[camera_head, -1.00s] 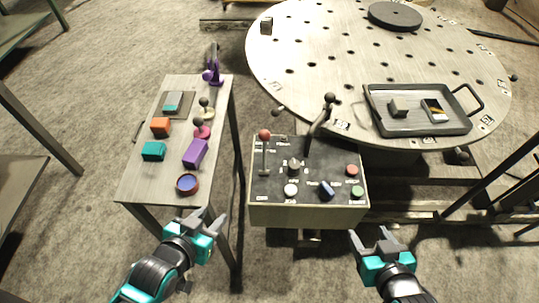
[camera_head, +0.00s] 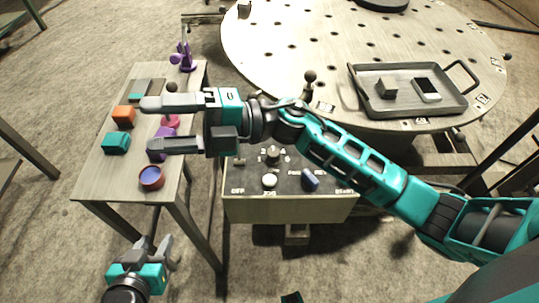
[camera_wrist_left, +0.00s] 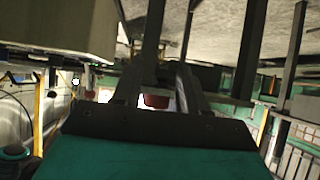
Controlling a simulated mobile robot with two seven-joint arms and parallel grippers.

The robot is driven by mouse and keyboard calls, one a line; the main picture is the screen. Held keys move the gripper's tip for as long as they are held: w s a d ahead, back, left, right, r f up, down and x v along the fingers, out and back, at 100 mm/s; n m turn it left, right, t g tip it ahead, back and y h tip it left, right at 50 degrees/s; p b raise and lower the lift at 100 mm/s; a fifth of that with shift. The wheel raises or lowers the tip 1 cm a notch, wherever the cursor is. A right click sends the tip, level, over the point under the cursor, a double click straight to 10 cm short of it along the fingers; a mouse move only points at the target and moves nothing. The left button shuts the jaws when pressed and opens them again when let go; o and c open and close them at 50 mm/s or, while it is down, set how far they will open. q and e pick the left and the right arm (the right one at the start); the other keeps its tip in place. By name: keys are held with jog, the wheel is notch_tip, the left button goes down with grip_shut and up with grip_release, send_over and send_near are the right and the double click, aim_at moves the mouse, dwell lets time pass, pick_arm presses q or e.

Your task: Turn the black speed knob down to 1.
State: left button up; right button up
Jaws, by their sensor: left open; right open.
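The control box (camera_head: 290,208) stands between the side table and the round table. A dark knob (camera_head: 273,154) with printed numbers around it sits on its panel, just below my right arm in the head view. I cannot read its setting. My right gripper (camera_head: 147,125) is open and reaches left across the panel and over the side table; its fingers are apart from the knob. My left gripper (camera_head: 153,246) is open, low at the left, away from the box. Its fingers also show in the left wrist view (camera_wrist_left: 162,85).
A white button (camera_head: 270,181) and a blue selector (camera_head: 310,180) sit near the knob. My right arm hides the red-balled lever and the red and green buttons. The side table (camera_head: 95,187) holds blocks and a bowl (camera_head: 152,177). A tray (camera_head: 360,92) lies on the round table.

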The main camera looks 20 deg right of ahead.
notch_tip(320, 180, down, 6)
jog(key=s+n+g+h+b, duration=0.1)
jog(key=n+g+h+b, duration=0.1)
jog(key=n+g+h, duration=0.35)
jog(key=n+t+h+b, duration=0.2)
jog(key=t+h+b, duration=0.3)
jog(key=h, duration=1)
send_over(273, 152)
notch_tip(273, 152, down, 6)
notch_tip(273, 152, down, 12)
jog(key=shift+f+b, duration=0.1)
jog(key=shift+b, duration=0.75)
jog(key=c, duration=1.1)
